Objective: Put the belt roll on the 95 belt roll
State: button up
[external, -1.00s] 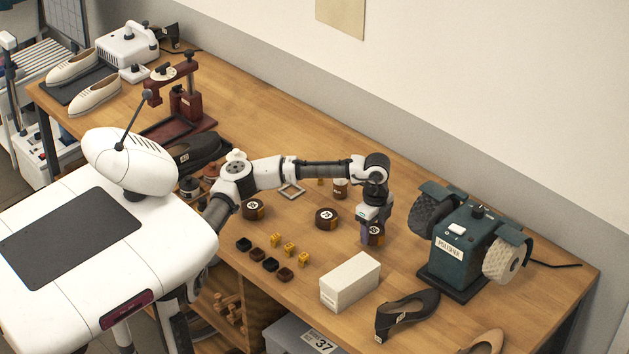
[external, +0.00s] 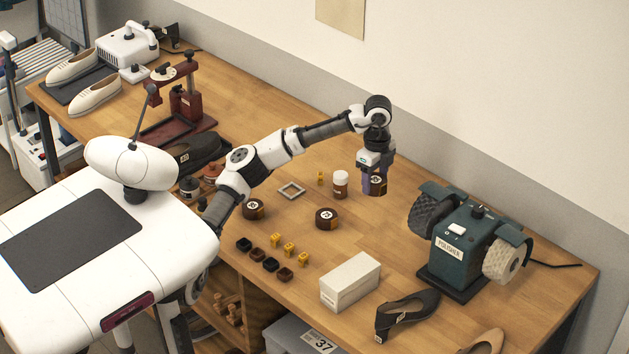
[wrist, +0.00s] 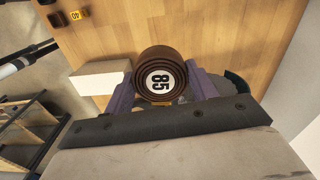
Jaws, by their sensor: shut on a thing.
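My gripper (external: 375,187) is shut on a dark brown belt roll (external: 379,181), held in the air above the back right of the bench. In the wrist view the held belt roll (wrist: 160,73) sits between the purple fingers, and its white label reads 85. Two more dark brown belt rolls with round white labels lie on the bench, one at left (external: 254,209) and one near the middle (external: 327,218). Their numbers are too small to read surely. Both are apart from my gripper, to its left and lower in the external view.
A brown jar with a white lid (external: 341,184) and a grey square frame (external: 291,190) stand behind the rolls. A white box (external: 350,283), small dark blocks (external: 270,265) and yellow pieces (external: 289,249) are in front. A green polisher (external: 460,250) stands at right.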

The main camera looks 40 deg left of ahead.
jog(key=s+a+r, duration=0.2)
jog(key=s+a, duration=0.1)
jog(key=a, duration=1.4)
jog(key=r+n+b, duration=0.1)
jog(key=b, duration=0.1)
send_over(252, 205)
notch_tip(252, 205, down, 19)
jog(key=shift+w+f+b, duration=0.1)
jog(key=shift+f+b, duration=0.1)
jog(key=shift+b, duration=0.1)
jog(key=shift+f, duration=0.15)
jog(key=o, duration=1)
jog(key=shift+o, duration=0.2)
notch_tip(252, 205, up, 12)
jog(key=shift+a, duration=0.1)
